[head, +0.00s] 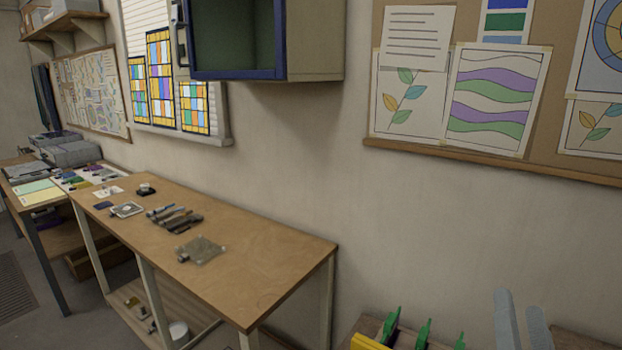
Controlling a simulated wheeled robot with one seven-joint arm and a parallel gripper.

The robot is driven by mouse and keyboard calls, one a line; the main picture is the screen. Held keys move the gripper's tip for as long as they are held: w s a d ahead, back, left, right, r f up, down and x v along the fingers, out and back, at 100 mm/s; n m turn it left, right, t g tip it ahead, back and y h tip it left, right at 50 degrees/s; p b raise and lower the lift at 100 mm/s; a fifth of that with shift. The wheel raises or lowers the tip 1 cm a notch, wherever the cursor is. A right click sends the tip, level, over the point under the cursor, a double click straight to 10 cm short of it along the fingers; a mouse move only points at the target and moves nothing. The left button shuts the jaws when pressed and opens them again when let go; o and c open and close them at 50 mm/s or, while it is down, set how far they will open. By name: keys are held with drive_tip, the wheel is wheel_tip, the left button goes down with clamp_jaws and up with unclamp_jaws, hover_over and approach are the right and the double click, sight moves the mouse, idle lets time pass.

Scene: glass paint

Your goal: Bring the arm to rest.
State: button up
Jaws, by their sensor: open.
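My gripper is not in view, and no part of my arm that I can be sure of shows in the head view. I cannot tell from this view how the arm is held.
A wooden workbench (265,270) runs along the wall, with several small tools and a glass piece (201,250) on it. An open wall cabinet (315,45) hangs above. Green upright pieces (422,332) and two grey upright bars (507,320) stand at the bottom right. Floor shows at left.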

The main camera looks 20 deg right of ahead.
drive_tip(key=s+a+f+n+g+y, duration=0.2)
drive_tip(key=s+a+f+n+y, duration=0.4)
drive_tip(key=s+a+f, duration=0.3)
drive_tip(key=s+a+f+n+g+y, duration=0.1)
drive_tip(key=s+a+f+n+y, duration=0.5)
drive_tip(key=s+f, duration=0.4)
drive_tip(key=s+a+n, duration=0.1)
drive_tip(key=s+a, duration=0.1)
drive_tip(key=s, duration=0.3)
drive_tip(key=shift+a+f+g, duration=0.2)
drive_tip(key=shift+a+g, duration=0.15)
drive_tip(key=shift+g, duration=0.05)
